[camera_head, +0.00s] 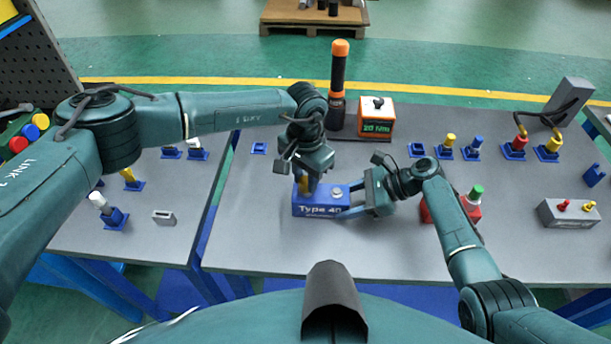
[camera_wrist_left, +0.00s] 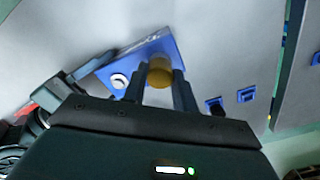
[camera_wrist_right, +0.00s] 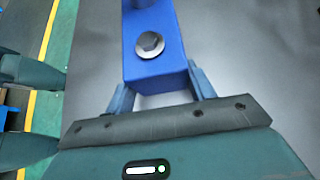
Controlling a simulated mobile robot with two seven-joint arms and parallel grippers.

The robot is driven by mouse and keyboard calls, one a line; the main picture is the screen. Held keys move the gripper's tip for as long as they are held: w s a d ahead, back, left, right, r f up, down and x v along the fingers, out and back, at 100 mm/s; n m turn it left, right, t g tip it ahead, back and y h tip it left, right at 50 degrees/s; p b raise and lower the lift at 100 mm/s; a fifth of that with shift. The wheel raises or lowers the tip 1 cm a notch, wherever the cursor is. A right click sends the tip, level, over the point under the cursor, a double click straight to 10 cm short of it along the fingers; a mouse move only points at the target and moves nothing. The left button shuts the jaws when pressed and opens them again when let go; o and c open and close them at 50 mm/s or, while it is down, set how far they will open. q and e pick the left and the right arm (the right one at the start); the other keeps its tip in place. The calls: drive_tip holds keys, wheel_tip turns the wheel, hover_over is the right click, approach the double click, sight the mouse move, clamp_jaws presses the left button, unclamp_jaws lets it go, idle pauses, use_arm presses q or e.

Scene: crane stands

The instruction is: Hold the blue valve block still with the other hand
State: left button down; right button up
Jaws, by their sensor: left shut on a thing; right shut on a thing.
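The blue valve block (camera_head: 319,211), marked "Type 40", sits on the grey table in the middle of the head view, with a round silver fitting (camera_head: 337,192) on its top. My right gripper (camera_head: 352,200) is shut on the block's right end; the right wrist view shows its fingers on both sides of the block (camera_wrist_right: 160,75). My left gripper (camera_head: 305,180) is above the block's left part, shut on a yellow-brown cylindrical piece (camera_wrist_left: 160,72). This piece stands at the block's top; whether it is seated in the block is hidden.
A red block with a green top (camera_head: 475,194) stands right of my right gripper. Behind are an orange-black tool (camera_head: 338,80) and an orange box with a green display (camera_head: 376,117). Several coloured pegs in blue holders stand right and left. The table front is clear.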

use_arm(q)
drive_tip(key=c, duration=1)
unclamp_jaws()
drive_tip(key=shift+c, duration=0.2)
drive_tip(key=shift+c, duration=0.7)
drive_tip(key=n, duration=1.1)
drive_tip(key=shift+n, duration=0.4)
drive_tip(key=n, duration=1.4)
